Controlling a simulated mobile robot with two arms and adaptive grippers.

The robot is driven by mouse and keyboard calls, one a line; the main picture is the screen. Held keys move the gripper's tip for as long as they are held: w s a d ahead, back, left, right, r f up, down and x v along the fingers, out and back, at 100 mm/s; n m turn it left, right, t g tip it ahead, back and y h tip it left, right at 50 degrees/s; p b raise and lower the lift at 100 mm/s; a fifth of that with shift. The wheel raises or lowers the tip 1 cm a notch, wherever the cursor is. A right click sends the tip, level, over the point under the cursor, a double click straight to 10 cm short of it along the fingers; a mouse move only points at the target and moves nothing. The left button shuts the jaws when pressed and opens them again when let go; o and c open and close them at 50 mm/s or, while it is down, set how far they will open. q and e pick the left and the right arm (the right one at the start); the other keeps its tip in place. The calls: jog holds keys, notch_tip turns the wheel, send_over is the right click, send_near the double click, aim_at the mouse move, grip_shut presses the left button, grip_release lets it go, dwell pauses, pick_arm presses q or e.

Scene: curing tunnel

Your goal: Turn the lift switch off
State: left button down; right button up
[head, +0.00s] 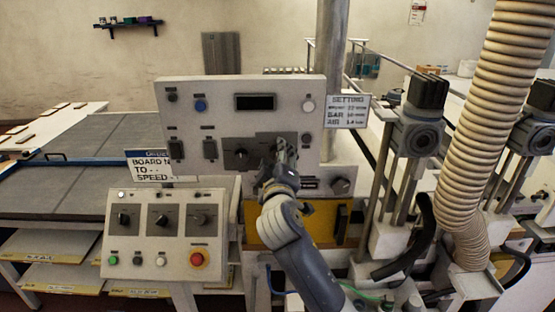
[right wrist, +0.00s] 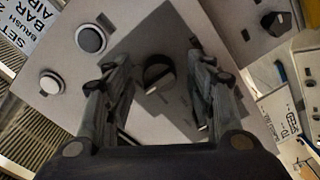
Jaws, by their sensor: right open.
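My right gripper (head: 286,150) is in front of the upper grey control panel (head: 215,86), right of centre, and hides part of it. In the right wrist view its two fingers (right wrist: 160,95) are spread, with a black rotary knob (right wrist: 158,75) on a dark square plate between them. I see no contact with the knob. In the head view a dark rotary knob (head: 240,153) shows just left of the gripper. Labels on the panel are too small to read, so I cannot tell which control is the lift switch. My left gripper is not in view.
A lower panel (head: 130,243) has several dark knobs, small buttons and a red stop button (head: 197,259). A setting sign (head: 347,110) stands beside the upper panel's right edge. A ribbed hose (head: 490,110) and dark-topped posts (head: 419,133) stand at right. A conveyor (head: 80,140) lies at left.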

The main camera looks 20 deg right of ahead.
jog(key=shift+s, duration=0.1)
jog(key=v, duration=1.2)
